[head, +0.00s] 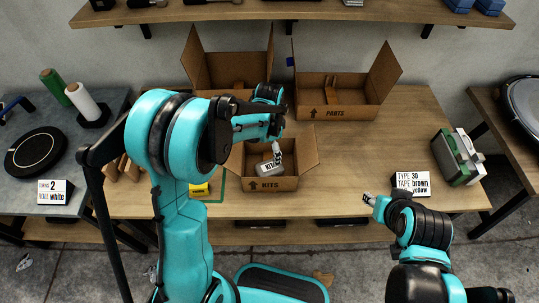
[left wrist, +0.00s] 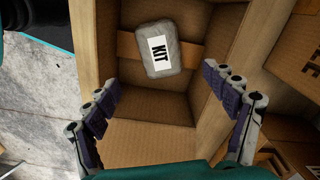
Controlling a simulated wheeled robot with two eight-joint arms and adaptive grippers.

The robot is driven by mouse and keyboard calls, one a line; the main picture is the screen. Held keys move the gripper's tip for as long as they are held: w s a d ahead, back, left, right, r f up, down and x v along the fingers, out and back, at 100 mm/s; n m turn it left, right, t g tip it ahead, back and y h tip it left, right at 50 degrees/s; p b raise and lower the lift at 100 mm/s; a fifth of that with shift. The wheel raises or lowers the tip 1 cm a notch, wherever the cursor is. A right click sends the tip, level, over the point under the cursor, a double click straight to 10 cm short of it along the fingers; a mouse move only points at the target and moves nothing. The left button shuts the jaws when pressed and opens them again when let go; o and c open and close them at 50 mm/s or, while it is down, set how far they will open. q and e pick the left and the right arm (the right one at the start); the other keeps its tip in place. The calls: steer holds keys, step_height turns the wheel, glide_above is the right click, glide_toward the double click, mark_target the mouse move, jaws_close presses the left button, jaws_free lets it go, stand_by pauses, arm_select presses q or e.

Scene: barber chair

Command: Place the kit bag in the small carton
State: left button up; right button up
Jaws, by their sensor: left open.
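The kit bag (head: 270,168) is a grey rounded pouch with a white KIT label. It lies inside the small carton (head: 270,184), an open cardboard box marked KITS. In the left wrist view the kit bag (left wrist: 173,45) rests flat across a brown strip inside the carton (left wrist: 150,137). My left gripper (head: 277,150) is above the carton. In the left wrist view its fingers (left wrist: 165,82) are spread wide, empty and apart from the bag. My right gripper (head: 370,199) is over the table's front edge at the right; its jaws are too small to read.
Two larger open cartons stand behind, one marked PARTS (head: 340,111). A sign (head: 412,182) and a green-and-grey case (head: 458,157) are at the right. A yellow item (head: 201,189) lies left of the small carton. The wooden table (head: 350,150) is clear right of it.

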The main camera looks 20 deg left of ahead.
arm_select(q)
steer(key=s+a+r+n+t, duration=0.2)
steer(key=s+r+n+t, duration=0.5)
steer(key=s+r+n, duration=0.3)
steer(key=s+r, duration=0.4)
steer(key=s, duration=0.3)
steer(key=shift+a, duration=0.4)
steer(key=shift+r, duration=0.1)
